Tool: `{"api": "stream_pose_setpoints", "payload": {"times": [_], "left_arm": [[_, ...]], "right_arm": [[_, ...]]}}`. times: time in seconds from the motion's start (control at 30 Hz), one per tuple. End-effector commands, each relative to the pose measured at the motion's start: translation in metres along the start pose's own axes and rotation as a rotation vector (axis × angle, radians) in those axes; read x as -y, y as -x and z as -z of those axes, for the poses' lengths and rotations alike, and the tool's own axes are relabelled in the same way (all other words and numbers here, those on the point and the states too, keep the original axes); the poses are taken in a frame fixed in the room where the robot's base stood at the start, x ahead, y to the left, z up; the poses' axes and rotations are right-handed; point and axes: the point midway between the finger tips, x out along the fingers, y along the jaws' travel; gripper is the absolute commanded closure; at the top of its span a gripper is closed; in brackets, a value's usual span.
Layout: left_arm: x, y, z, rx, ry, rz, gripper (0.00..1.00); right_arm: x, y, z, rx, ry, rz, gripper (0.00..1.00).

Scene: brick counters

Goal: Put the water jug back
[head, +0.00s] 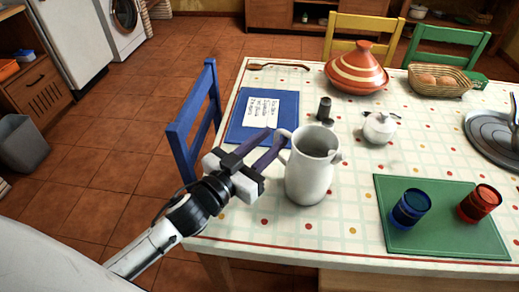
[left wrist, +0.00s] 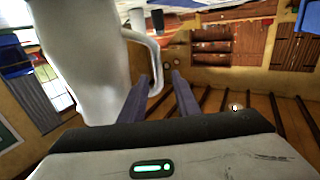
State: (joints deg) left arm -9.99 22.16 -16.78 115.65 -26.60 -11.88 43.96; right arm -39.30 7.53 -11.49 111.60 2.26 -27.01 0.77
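The white water jug (head: 313,170) stands upright on the tablecloth near the table's front edge, its handle toward the left. My left gripper (head: 274,142) is at the jug's handle side, its two purple-grey fingers apart. In the left wrist view, the jug (left wrist: 85,60) fills the upper left, and its handle (left wrist: 156,58) reaches the gap between the open fingertips (left wrist: 159,80). I cannot tell whether the fingers touch the handle. My right gripper is not in view.
A green mat (head: 440,240) with a blue cup (head: 411,207) and a red cup (head: 480,203) lies right of the jug. A white sugar pot (head: 379,127), dark shaker (head: 324,109), blue mat (head: 245,128) and tagine (head: 357,72) stand behind. A blue chair (head: 193,125) is at left.

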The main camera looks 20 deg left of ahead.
Motion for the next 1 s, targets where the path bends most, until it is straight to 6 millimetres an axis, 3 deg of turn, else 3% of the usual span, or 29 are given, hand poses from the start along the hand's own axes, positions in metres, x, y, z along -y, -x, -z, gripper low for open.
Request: {"api": "stream_pose_setpoints", "payload": {"times": [0.1, 0.3, 1.0], "left_arm": [[0.000, 0.021, -0.001, 0.003, 0.001, 0.000, 0.71], [0.000, 0.039, -0.001, 0.001, 0.001, 0.000, 0.71], [0.000, 0.042, 0.000, 0.001, 0.000, 0.000, 0.71]], "right_arm": [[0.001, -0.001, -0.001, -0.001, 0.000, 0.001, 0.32], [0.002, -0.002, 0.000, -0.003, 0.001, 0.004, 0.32], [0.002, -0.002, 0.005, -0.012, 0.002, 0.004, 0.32]]}}
